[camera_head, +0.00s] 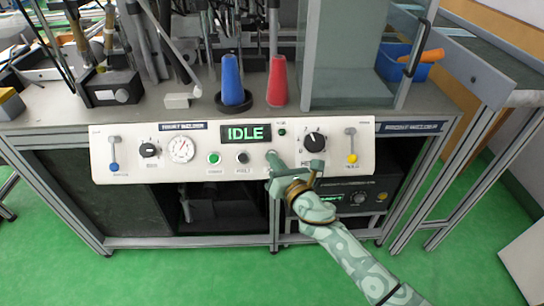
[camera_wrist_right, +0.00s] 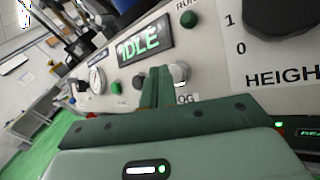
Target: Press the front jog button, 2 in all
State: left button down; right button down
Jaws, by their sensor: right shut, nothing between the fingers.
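The jog button is a grey round button (camera_wrist_right: 180,72) above a label ending in "OG" in the right wrist view. In the head view it is largely hidden by my right gripper. My right gripper (camera_head: 274,160) is shut and empty, with its tips at the front panel (camera_head: 350,176). In the wrist view its closed fingers (camera_wrist_right: 158,80) overlap the left side of the jog button; I cannot tell whether they touch it. The display (camera_head: 246,133) reads IDLE in green. My left gripper is not in view.
A green button (camera_head: 214,158) and a grey button (camera_head: 243,158) sit left of the jog button. A black height knob (camera_head: 314,142) and a yellow-tipped lever (camera_head: 352,158) are to the right. A gauge (camera_head: 181,149) is at left.

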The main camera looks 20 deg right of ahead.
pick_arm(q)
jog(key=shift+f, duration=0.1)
pick_arm(e)
jog(key=shift+f, duration=0.1)
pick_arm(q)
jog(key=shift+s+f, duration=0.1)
pick_arm(e)
jog(key=shift+w+d+f, duration=0.1)
jog(key=shift+w+f, duration=0.05)
jog(key=shift+w, duration=0.15)
pick_arm(q)
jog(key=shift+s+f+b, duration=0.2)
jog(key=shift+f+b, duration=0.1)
jog(key=shift+b, duration=0.25)
pick_arm(e)
jog(key=shift+w+d+f, duration=0.1)
jog(key=shift+w+f, duration=0.15)
jog(key=shift+w, duration=0.05)
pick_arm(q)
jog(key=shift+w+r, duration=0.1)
pick_arm(e)
jog(key=shift+s+r, duration=0.1)
pick_arm(q)
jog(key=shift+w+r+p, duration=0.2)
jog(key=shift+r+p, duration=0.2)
jog(key=shift+p, duration=0.2)
pick_arm(e)
jog(key=shift+s+a+r, duration=0.2)
jog(key=shift+s+r, duration=0.2)
jog(key=shift+s, duration=0.15)
